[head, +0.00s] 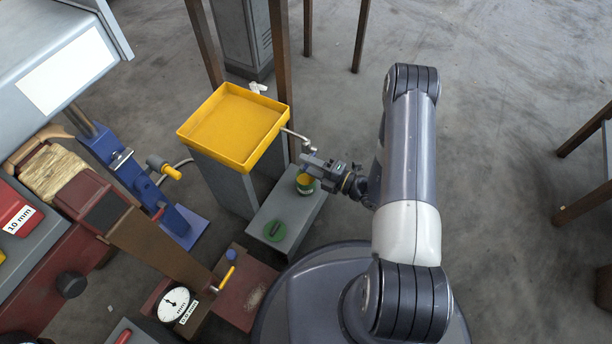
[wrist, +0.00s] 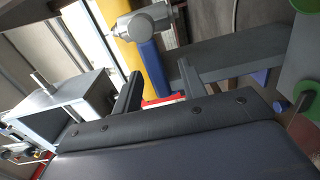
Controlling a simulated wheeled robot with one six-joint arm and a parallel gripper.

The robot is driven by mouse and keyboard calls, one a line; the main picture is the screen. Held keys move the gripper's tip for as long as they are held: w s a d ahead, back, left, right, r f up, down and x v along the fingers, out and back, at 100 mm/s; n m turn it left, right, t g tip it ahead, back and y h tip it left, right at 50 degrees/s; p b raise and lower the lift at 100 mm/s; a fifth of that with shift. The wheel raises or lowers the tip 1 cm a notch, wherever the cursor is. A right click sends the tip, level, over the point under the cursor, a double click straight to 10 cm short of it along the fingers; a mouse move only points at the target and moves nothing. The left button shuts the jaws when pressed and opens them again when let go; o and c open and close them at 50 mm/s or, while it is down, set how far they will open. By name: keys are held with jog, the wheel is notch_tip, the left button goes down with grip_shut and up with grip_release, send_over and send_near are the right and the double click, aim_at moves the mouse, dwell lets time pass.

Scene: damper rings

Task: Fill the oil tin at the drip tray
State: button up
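The yellow drip tray (head: 232,128) sits on a grey stand, with a metal tap (head: 297,136) on its right side. The small green oil tin (head: 305,188) stands upright on a grey ledge below the tap, yellow showing at its top; I cannot tell its oil level. My gripper (head: 309,164) is just above the tin and close to the tap. In the wrist view, its two dark fingers (wrist: 158,88) are apart with nothing gripped between them. A grey tap-like metal part (wrist: 143,27) lies beyond the fingertips. My gripper partly covers the tin in the head view.
A green round piece (head: 275,231) lies on the grey ledge (head: 296,222) left of the tin. At the left are a blue stand (head: 120,160), a brown machine and a white dial (head: 173,304). Wooden legs (head: 281,45) rise behind the tray. The floor at right is mostly clear.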

jog(key=shift+s+d, duration=0.35)
jog(key=shift+d, duration=0.3)
jog(key=shift+v, duration=3)
jog(key=shift+a, duration=0.1)
jog(key=x, duration=0.6)
